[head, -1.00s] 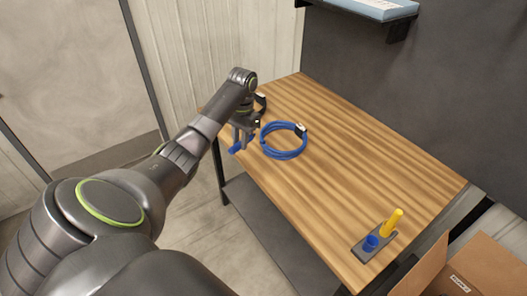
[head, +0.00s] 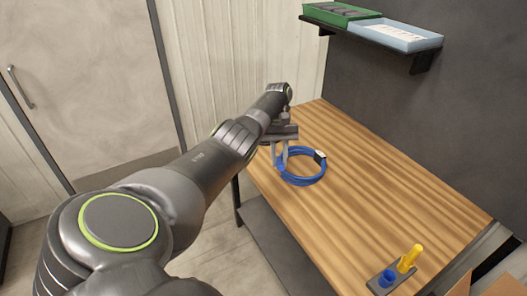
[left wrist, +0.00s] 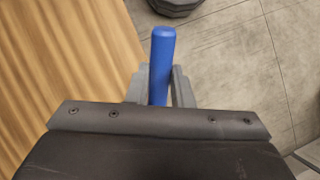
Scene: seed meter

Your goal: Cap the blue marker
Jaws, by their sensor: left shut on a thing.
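My left gripper (head: 280,155) is shut on the blue marker, near the table's left edge. In the left wrist view the blue marker (left wrist: 162,52) sticks out between the fingers (left wrist: 158,88), its rounded end beyond them. In the head view the marker is mostly hidden by the fingers and hard to tell from the coil behind. A dark holder (head: 399,278) lies at the table's near right corner. My right gripper is not in view.
The table is clear between coil and holder. A wall shelf with a green tray (head: 340,14) and a light-blue tray (head: 393,36) hangs above. A cardboard box (head: 503,286) stands at lower right.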

